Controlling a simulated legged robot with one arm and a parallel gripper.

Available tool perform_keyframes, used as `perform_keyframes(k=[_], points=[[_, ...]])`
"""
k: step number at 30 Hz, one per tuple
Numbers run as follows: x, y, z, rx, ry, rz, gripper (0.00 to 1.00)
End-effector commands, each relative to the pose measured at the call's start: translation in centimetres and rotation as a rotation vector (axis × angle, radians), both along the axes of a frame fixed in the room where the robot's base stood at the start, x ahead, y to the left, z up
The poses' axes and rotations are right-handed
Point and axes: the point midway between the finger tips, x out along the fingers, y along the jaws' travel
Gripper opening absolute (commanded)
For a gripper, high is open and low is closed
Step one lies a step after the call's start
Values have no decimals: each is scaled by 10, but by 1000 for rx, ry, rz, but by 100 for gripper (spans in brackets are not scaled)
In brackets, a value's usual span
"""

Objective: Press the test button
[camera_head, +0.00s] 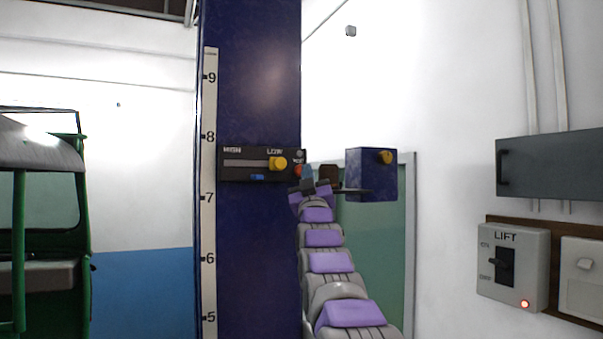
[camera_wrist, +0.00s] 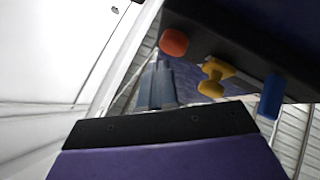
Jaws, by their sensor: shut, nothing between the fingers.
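A dark control panel (camera_head: 235,174) with HIGH and LOW marks is fixed on the blue lift column (camera_head: 255,260). It carries a yellow slider knob (camera_head: 278,163) near LOW and a small blue part (camera_head: 258,177) below. A red-orange button (camera_head: 299,170) sits at its right end, under a small label too tiny to read. The wrist view shows the red button (camera_wrist: 174,42), yellow knob (camera_wrist: 215,75) and blue part (camera_wrist: 271,96). My gripper (camera_head: 308,172) is shut and empty, near the panel's right end. In the wrist view its fingertips (camera_wrist: 160,68) appear below the red button; contact cannot be told.
A blue box (camera_head: 371,180) with a yellow knob juts out right of the column. A LIFT switch box (camera_head: 512,268) with a lit red lamp and a grey cabinet (camera_head: 550,166) are on the right wall. A green rickshaw (camera_head: 45,220) stands at left.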

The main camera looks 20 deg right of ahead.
Motion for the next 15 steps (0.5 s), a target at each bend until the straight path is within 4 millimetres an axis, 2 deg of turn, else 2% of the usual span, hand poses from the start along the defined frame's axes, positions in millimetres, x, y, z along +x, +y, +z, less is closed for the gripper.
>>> perform_keyframes(k=[15], points=[[5,1,1,0,0,0,0]])
